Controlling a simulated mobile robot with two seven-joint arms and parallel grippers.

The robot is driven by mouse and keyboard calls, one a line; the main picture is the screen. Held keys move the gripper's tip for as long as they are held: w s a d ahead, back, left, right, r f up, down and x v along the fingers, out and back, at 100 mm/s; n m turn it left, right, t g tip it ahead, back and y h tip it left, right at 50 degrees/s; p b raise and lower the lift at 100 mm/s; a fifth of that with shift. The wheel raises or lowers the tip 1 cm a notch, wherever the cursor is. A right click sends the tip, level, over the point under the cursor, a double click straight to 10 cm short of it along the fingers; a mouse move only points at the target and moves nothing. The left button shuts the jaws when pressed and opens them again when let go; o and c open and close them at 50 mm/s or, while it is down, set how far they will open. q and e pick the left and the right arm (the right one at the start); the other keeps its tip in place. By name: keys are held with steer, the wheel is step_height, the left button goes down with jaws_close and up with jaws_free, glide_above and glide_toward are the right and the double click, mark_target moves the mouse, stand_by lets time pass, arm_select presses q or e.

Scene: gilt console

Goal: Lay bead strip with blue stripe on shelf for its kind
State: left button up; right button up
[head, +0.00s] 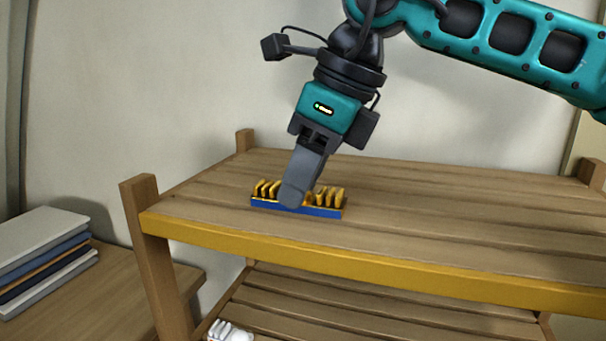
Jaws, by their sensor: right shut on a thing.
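The bead strip with blue stripe (329,212) is at the left front part of the upper wooden shelf (430,210). It has a row of golden upright pieces above a blue front edge. The shelf's front edge is yellow. My right gripper (292,200) comes down from above and is shut on the strip's middle, hiding that part. The strip looks level and at the shelf surface; whether it rests fully on the boards I cannot tell. My left gripper is not in view.
A lower shelf (370,315) holds a white ridged thing (229,332) at its left end. Corner posts (150,255) rise above the upper shelf. Stacked books (45,255) lie on a wooden table at the left. The upper shelf's right side is clear.

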steer(key=o, duration=1.1)
steer(key=shift+f, duration=0.1)
steer(key=shift+c, duration=0.2)
steer(key=shift+r, duration=0.35)
steer(key=v, duration=1.1)
steer(key=shift+r+p, duration=0.3)
steer(key=shift+p, duration=0.05)
steer(key=shift+s+d, duration=0.1)
steer(key=shift+d, duration=0.05)
